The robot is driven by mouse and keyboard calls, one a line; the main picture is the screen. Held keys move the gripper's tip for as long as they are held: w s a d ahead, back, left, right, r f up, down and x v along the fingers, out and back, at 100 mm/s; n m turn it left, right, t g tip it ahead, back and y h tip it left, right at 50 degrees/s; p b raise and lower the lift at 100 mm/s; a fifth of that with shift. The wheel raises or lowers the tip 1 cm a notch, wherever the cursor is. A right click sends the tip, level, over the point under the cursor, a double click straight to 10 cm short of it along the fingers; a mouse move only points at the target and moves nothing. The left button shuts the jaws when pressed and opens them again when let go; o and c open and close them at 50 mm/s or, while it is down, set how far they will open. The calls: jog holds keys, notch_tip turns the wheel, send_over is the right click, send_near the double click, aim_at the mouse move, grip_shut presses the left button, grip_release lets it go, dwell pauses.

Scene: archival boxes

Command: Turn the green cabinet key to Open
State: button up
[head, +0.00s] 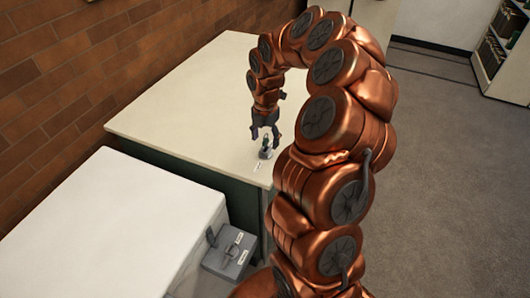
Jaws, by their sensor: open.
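A cabinet with a cream top (180,105) and a dark green side stands in the middle of the head view. A small grey key-like piece (266,153) stands on its top near the front right edge. Small white marks lie beside it, too small to read. My gripper (266,138) points down with its dark fingers open, right above and around the upper part of this piece. I cannot tell whether the fingers touch it. The key's green colour is not clear, and its turn angle is too small to read.
A grey box (218,262) with a dark lever and small white labels sits low in front of the cabinet. A white surface (110,230) is at the lower left, beside a brick wall. The rest of the cream top is clear. Shelves (505,50) stand far right.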

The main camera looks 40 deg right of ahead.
jog(key=shift+r, duration=0.1)
dwell(0.6)
jog(key=shift+r+p, duration=1.8)
jog(key=shift+r, duration=2.6)
jog(key=s+a+r+m, duration=0.3)
jog(key=s+a+m, duration=0.15)
jog(key=a, duration=0.25)
jog(key=s+a+r+m, duration=0.3)
jog(key=s+a+r, duration=0.15)
jog(key=a, duration=0.25)
jog(key=s+a+f+m+g, duration=0.1)
jog(key=s+a+m, duration=0.2)
jog(key=s+m, duration=0.4)
jog(key=s+a+f+m+b, duration=0.1)
jog(key=s+a+m, duration=0.3)
jog(key=s+m, duration=0.4)
jog(key=shift+s+f+g, duration=0.35)
jog(key=shift+s+g, duration=0.05)
jog(key=shift+s, duration=2.9)
jog(key=shift+a, duration=0.1)
